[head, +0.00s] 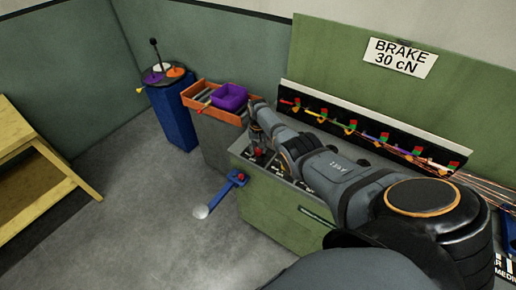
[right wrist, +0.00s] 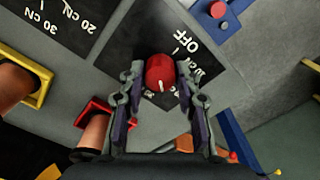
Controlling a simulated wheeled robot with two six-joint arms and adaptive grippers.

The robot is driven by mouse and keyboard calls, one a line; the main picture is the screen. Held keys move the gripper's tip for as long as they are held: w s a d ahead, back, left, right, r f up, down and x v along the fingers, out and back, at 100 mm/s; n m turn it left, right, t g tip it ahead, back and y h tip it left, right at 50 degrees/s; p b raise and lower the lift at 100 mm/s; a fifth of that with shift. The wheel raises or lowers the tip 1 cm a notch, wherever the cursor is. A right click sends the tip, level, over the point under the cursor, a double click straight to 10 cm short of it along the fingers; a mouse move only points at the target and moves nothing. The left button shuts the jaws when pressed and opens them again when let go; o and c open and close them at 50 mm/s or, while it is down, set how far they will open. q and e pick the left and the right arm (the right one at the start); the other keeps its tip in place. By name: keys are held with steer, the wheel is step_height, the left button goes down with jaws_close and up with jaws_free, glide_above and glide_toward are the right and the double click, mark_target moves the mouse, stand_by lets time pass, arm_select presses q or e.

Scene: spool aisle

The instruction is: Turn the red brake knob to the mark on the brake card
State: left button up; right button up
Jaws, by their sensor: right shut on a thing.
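The brake card (head: 400,57) hangs on the green wall in the head view and reads "BRAKE 30 cN". The red brake knob (right wrist: 160,72) stands on a black dial plate (right wrist: 147,32) in the right wrist view. My right gripper (right wrist: 159,76) has a finger on each side of the knob and is shut on it. A short white line on the knob points toward the bottom of that view. "OFF" and a partly hidden label are printed beside the knob. In the head view the right gripper (head: 258,140) is over the green cabinet (head: 278,212), and the knob is hard to make out there. My left gripper is not in view.
Another black plate (right wrist: 65,25) reads "20 cN" and "30 cN". A blue crank (head: 236,180) sticks out from the cabinet's left side. A rack of coloured guides (head: 352,128) runs along the wall.

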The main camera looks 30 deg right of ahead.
steer(key=m, duration=0.4)
steer(key=shift+m, duration=0.3)
steer(key=shift+m+p, duration=0.3)
steer(key=shift+m, duration=1.5)
steer(key=o, duration=1.2)
steer(key=shift+c, duration=0.2)
steer(key=shift+r, duration=0.1)
step_height(320, 180, up, 12)
